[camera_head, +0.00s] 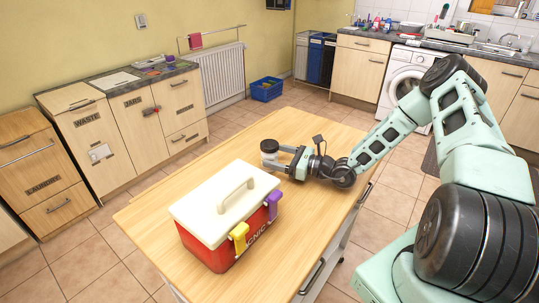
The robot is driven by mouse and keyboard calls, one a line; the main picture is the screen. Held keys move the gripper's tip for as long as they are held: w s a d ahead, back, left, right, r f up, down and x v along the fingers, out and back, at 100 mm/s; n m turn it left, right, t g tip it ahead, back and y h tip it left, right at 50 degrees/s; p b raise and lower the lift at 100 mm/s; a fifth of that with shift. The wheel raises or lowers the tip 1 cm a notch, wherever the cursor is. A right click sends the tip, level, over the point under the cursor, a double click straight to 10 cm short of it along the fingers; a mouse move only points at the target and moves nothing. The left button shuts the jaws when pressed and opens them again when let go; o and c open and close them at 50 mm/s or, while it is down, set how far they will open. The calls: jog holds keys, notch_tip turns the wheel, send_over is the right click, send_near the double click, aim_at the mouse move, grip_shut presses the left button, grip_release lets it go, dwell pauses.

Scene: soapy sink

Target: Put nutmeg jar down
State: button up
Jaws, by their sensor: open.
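The nutmeg jar (268,146), small with a dark round lid, stands upright on the wooden table (325,130) near its far left edge. My gripper (275,158) is low over the table, reaching in from the right, with its fingers level at the jar. The gripper is open, with the jar at or between its fingertips; whether a finger touches it is too small to tell. Part of the jar's body is hidden by the fingers.
A red and white picnic cooler (219,238) with yellow and purple latches stands on the table, nearer than the jar. The table is clear behind the jar and right of the cooler. A blue crate (266,90) is on the floor beyond.

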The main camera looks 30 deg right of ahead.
aim_at(265, 153)
jog(key=p+x, duration=0.1)
jog(key=x, duration=0.3)
jog(key=shift+a, duration=0.2)
jog(key=c, duration=1.1)
jog(key=shift+c, duration=0.5)
jog(key=shift+r, duration=0.1)
